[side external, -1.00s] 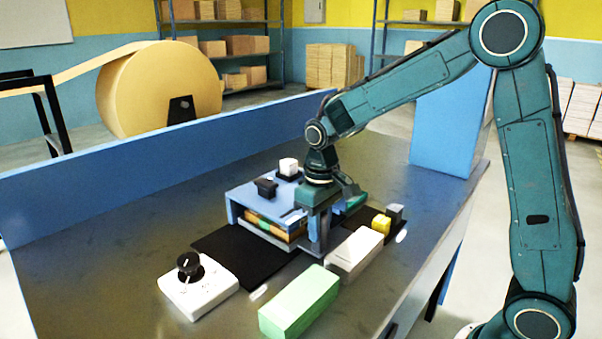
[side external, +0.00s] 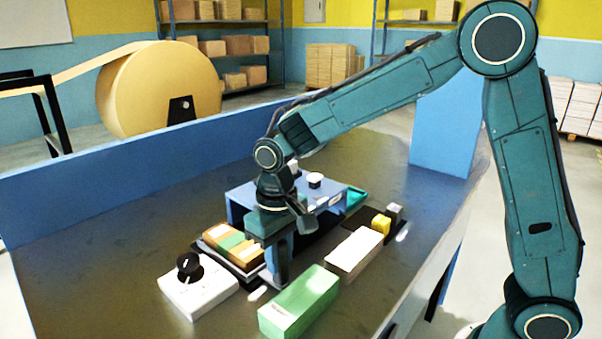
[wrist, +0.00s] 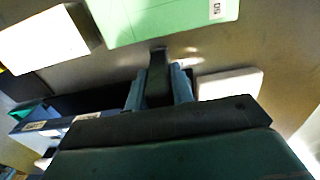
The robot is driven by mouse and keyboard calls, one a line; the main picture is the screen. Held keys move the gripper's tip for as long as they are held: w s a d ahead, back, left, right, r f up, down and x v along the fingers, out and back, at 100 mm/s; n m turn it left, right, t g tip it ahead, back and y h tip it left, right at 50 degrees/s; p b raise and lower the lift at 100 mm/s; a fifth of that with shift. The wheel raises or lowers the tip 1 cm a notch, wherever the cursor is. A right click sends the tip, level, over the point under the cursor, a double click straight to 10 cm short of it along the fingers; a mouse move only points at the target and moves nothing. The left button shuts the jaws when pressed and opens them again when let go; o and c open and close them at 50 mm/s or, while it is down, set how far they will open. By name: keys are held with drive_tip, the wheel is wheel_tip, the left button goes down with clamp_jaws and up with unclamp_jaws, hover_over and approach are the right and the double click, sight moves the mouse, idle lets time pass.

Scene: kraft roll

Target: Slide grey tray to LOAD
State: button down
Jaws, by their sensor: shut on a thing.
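The grey tray (side external: 249,272) holds brown and green blocks (side external: 230,244) and sits out to the left of the blue bridge-like stand (side external: 243,193) in the side view. It lies over the black mat, which is mostly covered. My gripper (side external: 279,272) is low at the tray's right front end, fingers pointing down. In the wrist view my gripper (wrist: 158,85) has its blue fingers closed on a dark upright bar (wrist: 158,70), seemingly the tray's handle. My gripper's body hides the rest of the tray there. No LOAD lettering is readable.
A white box with a black knob (side external: 189,267) stands close to the tray's left front. A green block (side external: 300,302) and a cream block (side external: 354,253) lie in front. Yellow (side external: 381,224) and grey blocks stand on a dark mat at right. A blue wall (side external: 130,163) runs behind.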

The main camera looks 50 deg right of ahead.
drive_tip(key=shift+a+r, duration=0.1)
drive_tip(key=shift+a, duration=0.2)
drive_tip(key=c, duration=1.3)
unclamp_jaws()
drive_tip(key=shift+c, duration=0.2)
drive_tip(key=shift+o, duration=0.7)
drive_tip(key=shift+d, duration=0.1)
wheel_tip(320, 180, up, 14)
drive_tip(key=s+d+t, duration=0.2)
drive_tip(key=s+d, duration=0.2)
drive_tip(key=s, duration=0.3)
drive_tip(key=s+d+f+t, duration=0.1)
drive_tip(key=s+d, duration=0.3)
drive_tip(key=s, duration=0.3)
drive_tip(key=s+d+f+t, duration=0.1)
drive_tip(key=s+d+t, duration=0.1)
drive_tip(key=s+d, duration=0.2)
drive_tip(key=s, duration=0.3)
drive_tip(key=shift+s+d+f+t, duration=0.2)
drive_tip(key=shift+d+f+t, duration=0.05)
drive_tip(key=shift+t, duration=0.05)
